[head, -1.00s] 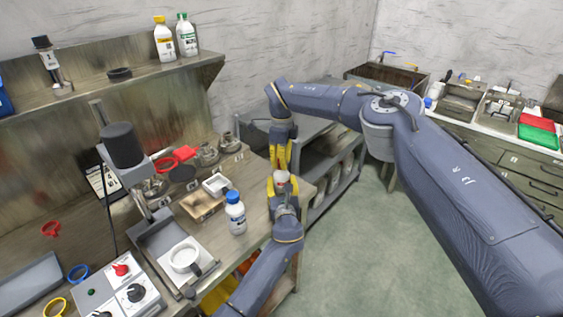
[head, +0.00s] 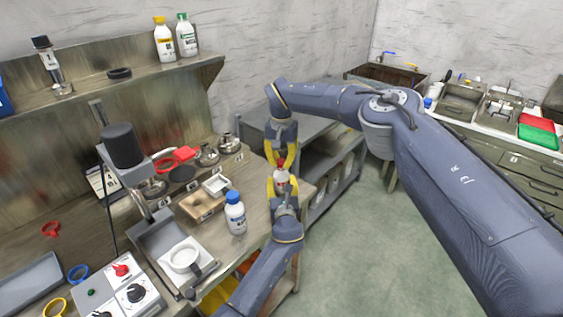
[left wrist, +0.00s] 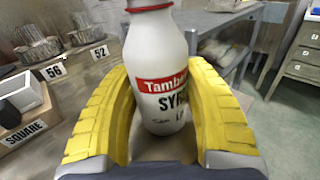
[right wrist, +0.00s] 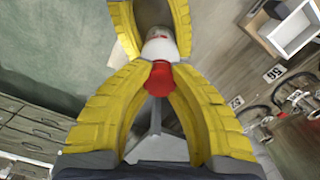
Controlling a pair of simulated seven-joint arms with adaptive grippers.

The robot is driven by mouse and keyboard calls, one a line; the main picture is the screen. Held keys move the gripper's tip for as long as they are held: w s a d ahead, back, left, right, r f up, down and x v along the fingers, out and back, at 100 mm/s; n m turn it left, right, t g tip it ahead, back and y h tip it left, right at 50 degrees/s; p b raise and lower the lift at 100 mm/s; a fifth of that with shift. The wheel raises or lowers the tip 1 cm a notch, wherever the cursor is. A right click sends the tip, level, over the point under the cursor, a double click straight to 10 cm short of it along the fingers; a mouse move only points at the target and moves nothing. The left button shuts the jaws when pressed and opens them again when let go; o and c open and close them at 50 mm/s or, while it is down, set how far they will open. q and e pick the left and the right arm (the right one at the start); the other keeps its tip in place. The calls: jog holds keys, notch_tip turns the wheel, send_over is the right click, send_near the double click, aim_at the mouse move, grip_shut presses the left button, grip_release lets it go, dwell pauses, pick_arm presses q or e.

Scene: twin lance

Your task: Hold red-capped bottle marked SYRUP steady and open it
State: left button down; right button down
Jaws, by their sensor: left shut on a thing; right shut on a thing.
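The white bottle (head: 281,177) with a red and white label reading SYRUP (left wrist: 172,100) stands upright between the yellow fingers of my left gripper (left wrist: 166,115), which is shut on its body. My right gripper (head: 281,160) comes down from above. In the right wrist view its fingers are shut on the red cap (right wrist: 158,78), with the white bottle shoulder (right wrist: 160,48) just beyond it. A red edge shows at the bottle's top in the left wrist view. I cannot tell whether the cap is loose on the neck.
A blue-capped white bottle (head: 235,213) stands on the bench to the left, near a small white tray (head: 216,185). A grey shelf unit (head: 335,165) lies behind the grippers.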

jog(key=shift+n, duration=1.4)
jog(key=c, duration=1.3)
grip_release()
